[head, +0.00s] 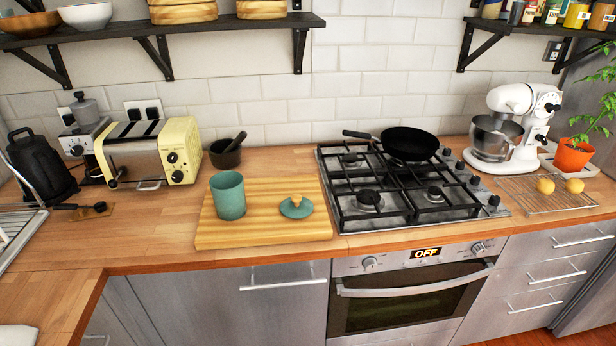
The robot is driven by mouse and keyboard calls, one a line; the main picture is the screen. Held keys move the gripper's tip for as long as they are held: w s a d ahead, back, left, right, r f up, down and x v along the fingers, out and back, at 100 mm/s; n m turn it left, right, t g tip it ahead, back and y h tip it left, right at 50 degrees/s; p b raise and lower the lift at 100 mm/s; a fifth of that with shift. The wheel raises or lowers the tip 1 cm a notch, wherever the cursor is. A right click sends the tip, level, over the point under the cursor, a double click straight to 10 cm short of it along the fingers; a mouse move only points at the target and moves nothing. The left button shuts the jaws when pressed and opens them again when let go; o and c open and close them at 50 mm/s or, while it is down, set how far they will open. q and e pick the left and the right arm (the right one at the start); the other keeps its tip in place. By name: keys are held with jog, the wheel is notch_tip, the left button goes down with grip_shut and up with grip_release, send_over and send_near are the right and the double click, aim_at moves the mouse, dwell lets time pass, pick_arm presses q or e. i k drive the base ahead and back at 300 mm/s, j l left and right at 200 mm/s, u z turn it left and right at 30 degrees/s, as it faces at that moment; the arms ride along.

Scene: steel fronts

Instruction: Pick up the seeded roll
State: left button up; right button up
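I cannot make out a seeded roll in the head view. A teal canister (228,195) stands upright and open on the wooden board (265,232); its inside is too dark and steep to see the bottom. Beside it on the right lies a flat teal lid (295,211) with a small tan knob, apart from the canister. Neither of my grippers is in view.
A gas hob (400,190) with a black pan (409,143) is right of the board. A yellow toaster (180,150) and dark mortar (224,154) stand behind left. Two lemons (545,186) lie on a wire rack (520,190). Counter left of the board (150,225) is clear.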

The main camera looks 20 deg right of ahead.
aim_at(545, 187)
jog(key=z, duration=2.15)
jog(key=u, duration=0.35)
jog(key=i+l+u, duration=0.2)
jog(key=l+u, duration=0.25)
jog(key=i+l+u, duration=0.15)
jog(key=l+u, duration=0.15)
jog(key=u, duration=0.2)
